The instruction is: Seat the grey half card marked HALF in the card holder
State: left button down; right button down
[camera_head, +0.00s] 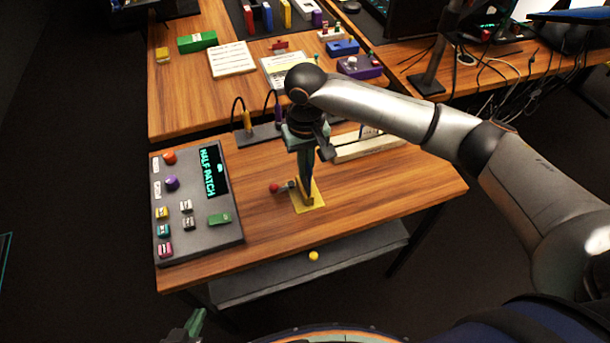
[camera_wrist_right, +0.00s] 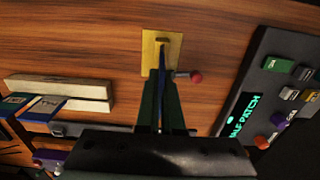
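My right gripper (camera_head: 308,197) points down over the yellow plate (camera_head: 317,188) near the table's middle. In the right wrist view, its dark green fingers (camera_wrist_right: 161,75) close on a thin blue-grey strip (camera_wrist_right: 161,88). It looks like the grey half card edge-on; no HALF marking is visible. The yellow plate (camera_wrist_right: 150,57), apparently the card holder, has a small raised part under the fingertips. A red ball knob (camera_head: 274,187) on a short bar sits beside it. Contact between card and holder cannot be made out. My left gripper (camera_head: 190,328) shows only partly at the bottom edge.
A grey panel (camera_head: 230,235) with coloured buttons and a display reading HALF PATCH stands at the left. A cream rack (camera_head: 375,147) lies behind the gripper. A grey shelf (camera_head: 270,284) with a yellow ball (camera_head: 314,256) is below. The tabletop right of the holder is clear.

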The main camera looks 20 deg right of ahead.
notch_tip(320, 180, down, 3)
jog(key=shift+w+f, duration=0.1)
jog(key=shift+f, duration=0.05)
jog(key=shift+f, duration=0.1)
jog(key=c, duration=1.1)
grip_release()
jog(key=shift+o, duration=0.2)
notch_tip(320, 180, up, 11)
jog(key=shift+a+r+p, duration=0.1)
jog(key=shift+r+p, duration=0.1)
jog(key=shift+p, duration=0.3)
jog(key=shift+r, duration=0.45)
